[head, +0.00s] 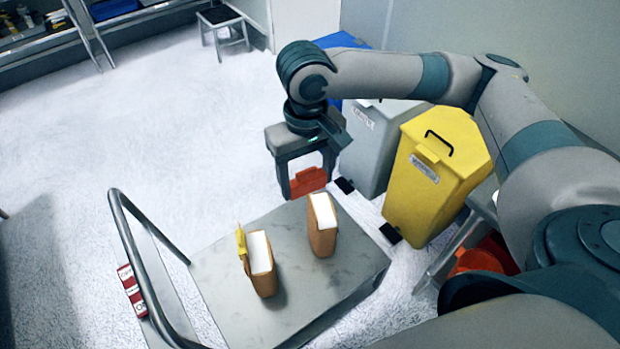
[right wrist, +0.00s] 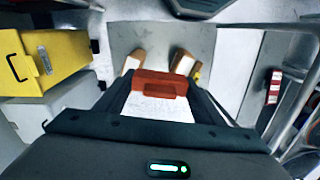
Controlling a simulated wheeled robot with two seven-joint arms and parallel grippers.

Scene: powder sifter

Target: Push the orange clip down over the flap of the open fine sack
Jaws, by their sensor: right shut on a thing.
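My right gripper (head: 307,186) is shut on the orange clip (head: 309,181), holding it near the far edge of the cart top. The clip spans between the fingers in the right wrist view (right wrist: 160,83). A brown sack with a white top (head: 322,232) stands upright on the cart, nearer than the clip and slightly right; no clip shows on it. A second brown sack (head: 263,280) stands to its left with a yellow clip (head: 241,243) at its left side. Labels naming the sacks are not visible. The clip appears apart from both sacks. My left gripper is not in view.
The grey cart top (head: 225,270) has a curved metal handle (head: 128,225) on its left. A yellow bin (head: 430,185) and grey bin (head: 370,145) stand beyond its right side. A blue bin (head: 340,41) is behind my right arm. Open floor lies left.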

